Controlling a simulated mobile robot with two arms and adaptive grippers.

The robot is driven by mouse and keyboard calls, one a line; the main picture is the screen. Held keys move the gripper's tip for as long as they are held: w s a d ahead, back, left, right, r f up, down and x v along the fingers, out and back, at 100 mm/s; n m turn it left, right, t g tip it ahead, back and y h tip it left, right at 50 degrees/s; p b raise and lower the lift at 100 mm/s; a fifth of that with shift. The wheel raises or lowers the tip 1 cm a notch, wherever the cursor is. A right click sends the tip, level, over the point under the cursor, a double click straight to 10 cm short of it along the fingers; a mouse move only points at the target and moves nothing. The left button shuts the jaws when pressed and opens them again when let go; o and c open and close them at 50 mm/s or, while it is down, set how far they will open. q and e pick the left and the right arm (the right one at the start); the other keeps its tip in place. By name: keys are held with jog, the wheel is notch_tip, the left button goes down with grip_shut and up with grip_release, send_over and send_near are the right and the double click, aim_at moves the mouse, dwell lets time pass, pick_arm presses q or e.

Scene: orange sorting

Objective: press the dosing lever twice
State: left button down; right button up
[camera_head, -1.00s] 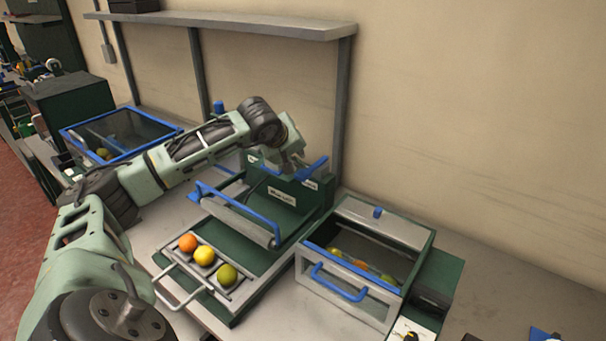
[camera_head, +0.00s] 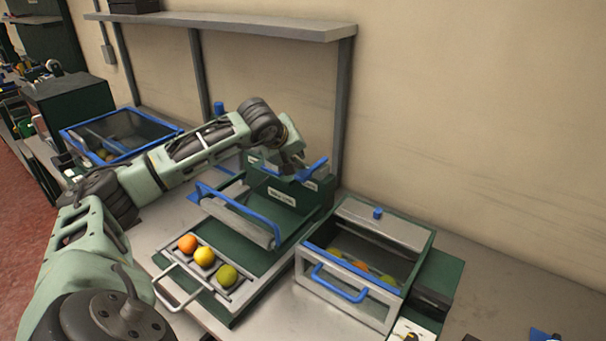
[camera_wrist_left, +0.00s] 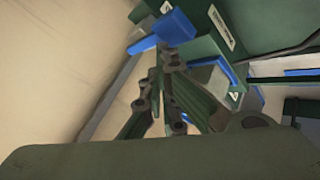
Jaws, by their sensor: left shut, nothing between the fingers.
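The dosing lever appears to be the blue paddle (camera_head: 317,166) on the right of the green machine housing (camera_head: 290,192). It also shows as a blue bar at the top of the left wrist view (camera_wrist_left: 168,30). My left gripper (camera_head: 299,168) is shut and empty, just left of the paddle in the head view. In the left wrist view its fingertips (camera_wrist_left: 168,58) are close below the paddle. I cannot tell whether they touch it. My right gripper is not in view.
A tray (camera_head: 222,301) in front holds an orange, a yellow and a green fruit. A glass-fronted bin (camera_head: 345,306) with fruit stands to the right. A blue-rimmed bin (camera_head: 68,136) stands at the left. A grey shelf (camera_head: 240,24) hangs above.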

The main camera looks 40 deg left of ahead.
pick_arm(q)
jog(key=shift+f+b, duration=0.35)
jog(key=shift+f, duration=0.05)
jog(key=shift+f+b, duration=1.15)
jog(key=shift+f, duration=0.3)
dwell(1.2)
jog(key=shift+r, duration=0.1)
dwell(0.4)
jog(key=shift+r+p, duration=1.3)
jog(key=shift+r, duration=0.5)
notch_tip(320, 180, up, 5)
jog(key=p, duration=0.3)
jog(key=shift+p, duration=0.35)
dwell(0.8)
